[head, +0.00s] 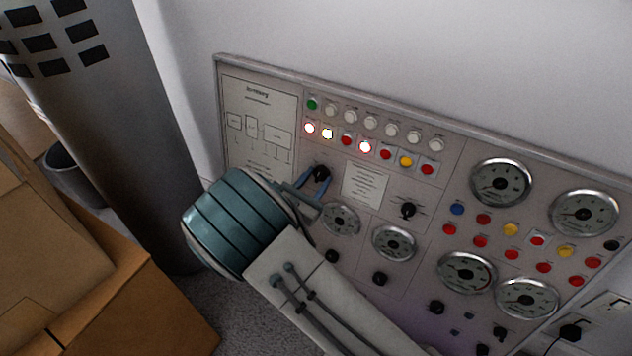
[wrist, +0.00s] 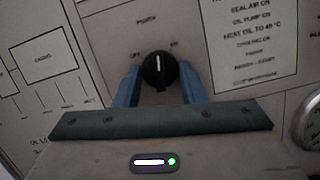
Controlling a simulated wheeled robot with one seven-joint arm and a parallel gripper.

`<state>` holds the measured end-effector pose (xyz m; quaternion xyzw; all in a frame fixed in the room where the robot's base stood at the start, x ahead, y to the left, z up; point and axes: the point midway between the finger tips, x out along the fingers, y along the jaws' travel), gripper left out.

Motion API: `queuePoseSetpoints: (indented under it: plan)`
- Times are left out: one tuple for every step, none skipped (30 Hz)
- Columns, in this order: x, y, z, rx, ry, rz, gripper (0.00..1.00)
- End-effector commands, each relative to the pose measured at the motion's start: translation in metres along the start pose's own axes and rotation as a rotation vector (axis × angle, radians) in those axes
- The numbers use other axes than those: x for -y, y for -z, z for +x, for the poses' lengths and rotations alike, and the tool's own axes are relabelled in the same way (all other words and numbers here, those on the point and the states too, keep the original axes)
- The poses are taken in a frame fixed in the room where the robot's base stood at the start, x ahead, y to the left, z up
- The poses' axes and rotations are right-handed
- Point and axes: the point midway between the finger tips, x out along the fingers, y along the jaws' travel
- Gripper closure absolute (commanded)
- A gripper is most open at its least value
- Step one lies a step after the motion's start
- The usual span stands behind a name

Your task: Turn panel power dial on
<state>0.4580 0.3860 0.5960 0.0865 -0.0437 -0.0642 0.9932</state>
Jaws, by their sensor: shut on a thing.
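The control panel (head: 454,159) stands against the wall in the head view, and part of it shows in the wrist view (wrist: 106,44). The black power dial (wrist: 159,70) has a white pointer line that stands about upright, between the OFF and ON labels above it. In the head view the dial (head: 321,173) shows at my gripper's tips. My gripper (head: 318,184) has its two blue fingers on either side of the dial. In the wrist view my gripper (wrist: 159,84) is shut on the dial. The fingers' inner contact is partly hidden.
Cardboard boxes (head: 130,300) stand at the lower left, beside a grey column (head: 105,125). Other black knobs, such as one right of the dial (head: 408,209), and round gauges (head: 500,181) sit close by. Several indicator lamps are lit above the dial.

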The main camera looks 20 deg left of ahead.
Motion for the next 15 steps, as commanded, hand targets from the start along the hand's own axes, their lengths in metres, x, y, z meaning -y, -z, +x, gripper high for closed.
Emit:
queuePoseSetpoints:
  plan:
    - [-0.0005,0.0025,-0.0006,-0.003,0.013,0.045,0.86]
    - [-0.0009,0.0024,-0.0005,-0.003,0.02,0.072,0.86]
    - [-0.0012,0.0023,-0.0003,-0.003,0.031,0.109,0.86]
    - [-0.0012,0.0023,-0.0002,-0.003,0.04,0.137,0.86]
    - [-0.0014,0.0023,-0.0003,-0.003,0.047,0.163,0.86]
    - [-0.0019,0.0024,-0.0005,-0.003,0.056,0.198,0.86]
    - [-0.0021,0.0024,-0.0006,-0.003,0.064,0.224,0.86]
    - [-0.0022,0.0024,-0.0006,-0.003,0.071,0.249,0.86]
    - [-0.0026,0.0023,-0.0006,-0.003,0.081,0.282,0.86]
    - [-0.0029,0.0022,-0.0005,-0.003,0.087,0.305,0.86]
    - [-0.0031,0.002,-0.0004,-0.003,0.094,0.329,0.86]
    - [-0.0032,0.0018,-0.0004,-0.003,0.103,0.358,0.86]
    - [-0.0032,0.0017,-0.0004,-0.003,0.109,0.38,0.86]
    - [-0.0033,0.0017,-0.0004,-0.003,0.115,0.399,0.86]
    - [-0.0036,0.0017,-0.0004,-0.003,0.122,0.425,0.86]
